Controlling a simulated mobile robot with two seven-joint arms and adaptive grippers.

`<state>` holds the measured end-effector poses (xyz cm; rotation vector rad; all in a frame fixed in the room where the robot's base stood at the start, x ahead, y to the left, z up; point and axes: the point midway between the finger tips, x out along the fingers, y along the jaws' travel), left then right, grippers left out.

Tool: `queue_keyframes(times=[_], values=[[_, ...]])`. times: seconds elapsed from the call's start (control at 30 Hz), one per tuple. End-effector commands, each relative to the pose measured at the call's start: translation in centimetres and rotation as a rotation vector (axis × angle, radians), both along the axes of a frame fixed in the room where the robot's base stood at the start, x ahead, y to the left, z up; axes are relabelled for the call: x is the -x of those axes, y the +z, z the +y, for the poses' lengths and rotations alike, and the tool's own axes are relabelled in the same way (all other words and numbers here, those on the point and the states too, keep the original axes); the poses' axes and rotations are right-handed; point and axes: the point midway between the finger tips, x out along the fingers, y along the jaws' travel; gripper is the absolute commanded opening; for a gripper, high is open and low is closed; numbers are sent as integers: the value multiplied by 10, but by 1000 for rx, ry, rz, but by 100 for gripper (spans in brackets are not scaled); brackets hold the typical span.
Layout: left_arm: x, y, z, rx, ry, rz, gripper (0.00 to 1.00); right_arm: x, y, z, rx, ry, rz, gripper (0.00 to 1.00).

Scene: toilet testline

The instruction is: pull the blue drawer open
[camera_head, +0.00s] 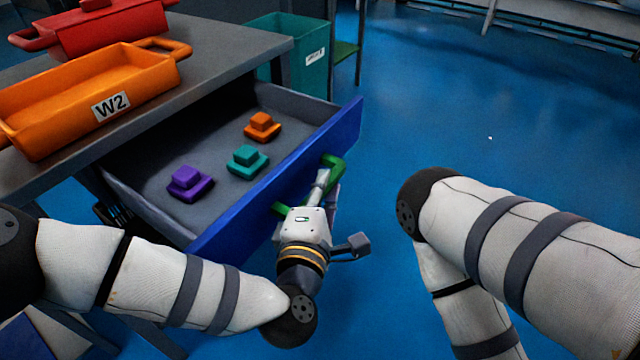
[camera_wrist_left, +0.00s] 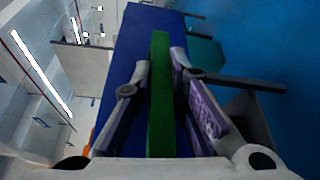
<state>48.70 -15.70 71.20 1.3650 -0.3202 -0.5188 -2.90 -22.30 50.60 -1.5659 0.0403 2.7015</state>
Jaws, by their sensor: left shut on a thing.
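The blue drawer (camera_head: 222,238) stands well out from the grey table, and its grey inside shows. Its green handle (camera_head: 333,164) runs along the blue front. My left gripper (camera_head: 324,186) is at the front of the drawer, shut on the handle. In the left wrist view, the fingers of my left gripper (camera_wrist_left: 161,66) lie on both sides of the green handle (camera_wrist_left: 161,115), with the blue front (camera_wrist_left: 128,50) behind it. Part of the handle is hidden by the gripper in the head view. My right arm shows at the right, but its gripper is out of view.
In the drawer lie a purple piece (camera_head: 190,184), a teal piece (camera_head: 248,159) and an orange piece (camera_head: 262,127). An orange bin (camera_head: 60,108) and a red bin (camera_head: 100,30) stand on the table (camera_head: 225,48). A teal bin (camera_head: 290,50) stands behind. Blue floor at the right is clear.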

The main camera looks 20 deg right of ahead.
Motion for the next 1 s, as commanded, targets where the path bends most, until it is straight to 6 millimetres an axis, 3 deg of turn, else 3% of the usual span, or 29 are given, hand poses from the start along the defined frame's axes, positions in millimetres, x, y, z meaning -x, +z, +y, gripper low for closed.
queue_keyframes(times=[0.1,0.13,0.2,0.57,1.0], values=[[0,0,0,0,-1,0,0,0,0,0,0,0,0,40],[0,0,0,0,-1,0,19,0,0,0,0,0,0,40],[0,0,0,0,-1,0,35,0,0,0,0,0,0,40],[5,0,4,-1,-1,2,35,0,0,0,0,0,0,40],[92,8,57,0,-1,2,35,0,0,0,0,0,0,40]])
